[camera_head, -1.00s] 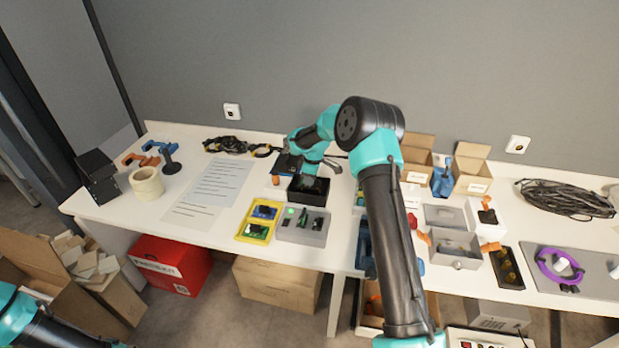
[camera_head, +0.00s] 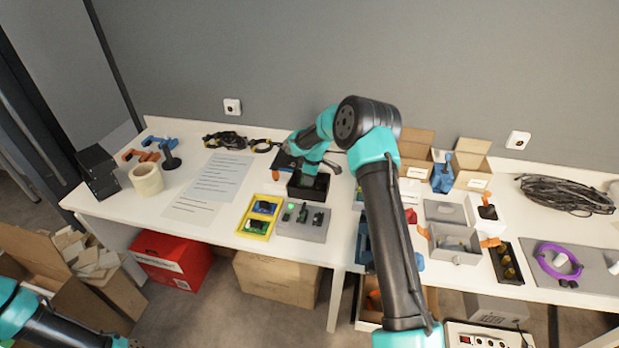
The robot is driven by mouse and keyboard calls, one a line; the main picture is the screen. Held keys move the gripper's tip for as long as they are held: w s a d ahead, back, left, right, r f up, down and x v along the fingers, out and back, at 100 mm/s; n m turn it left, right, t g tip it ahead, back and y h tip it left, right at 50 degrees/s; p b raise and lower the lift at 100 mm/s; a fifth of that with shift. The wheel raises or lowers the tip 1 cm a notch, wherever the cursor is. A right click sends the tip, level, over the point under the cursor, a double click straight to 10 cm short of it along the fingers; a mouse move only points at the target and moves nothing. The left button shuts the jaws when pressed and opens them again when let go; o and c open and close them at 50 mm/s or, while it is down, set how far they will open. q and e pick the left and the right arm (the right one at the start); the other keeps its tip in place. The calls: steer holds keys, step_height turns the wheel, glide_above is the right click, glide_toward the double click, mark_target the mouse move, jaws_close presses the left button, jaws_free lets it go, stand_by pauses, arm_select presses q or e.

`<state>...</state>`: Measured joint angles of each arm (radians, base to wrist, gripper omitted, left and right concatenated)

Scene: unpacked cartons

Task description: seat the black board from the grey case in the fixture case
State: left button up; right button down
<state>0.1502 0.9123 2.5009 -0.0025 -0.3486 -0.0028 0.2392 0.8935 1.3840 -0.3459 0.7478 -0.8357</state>
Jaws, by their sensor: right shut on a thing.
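The grey case (camera_head: 293,231) lies near the front edge of the table and holds a few small dark and green pieces. Behind it stands a black open-topped case (camera_head: 306,193), which looks like the fixture case. My right gripper (camera_head: 308,180) reaches down into this black case from above. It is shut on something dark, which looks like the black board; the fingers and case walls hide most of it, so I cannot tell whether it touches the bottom.
A yellow case (camera_head: 245,229) with blue and green boards adjoins the grey case on the left. A paper sheet (camera_head: 215,185) and tape roll (camera_head: 146,180) lie farther left. Open cartons (camera_head: 468,165) and grey bins (camera_head: 455,245) stand right of my right arm.

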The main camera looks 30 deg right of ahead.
steer(key=shift+f, duration=0.9)
steer(key=c, duration=0.9)
jaws_free()
steer(key=shift+c, duration=0.2)
step_height(320, 180, up, 17)
steer(key=s+d, duration=0.1)
steer(key=shift+s+d+r, duration=0.15)
steer(key=shift+s+d, duration=0.1)
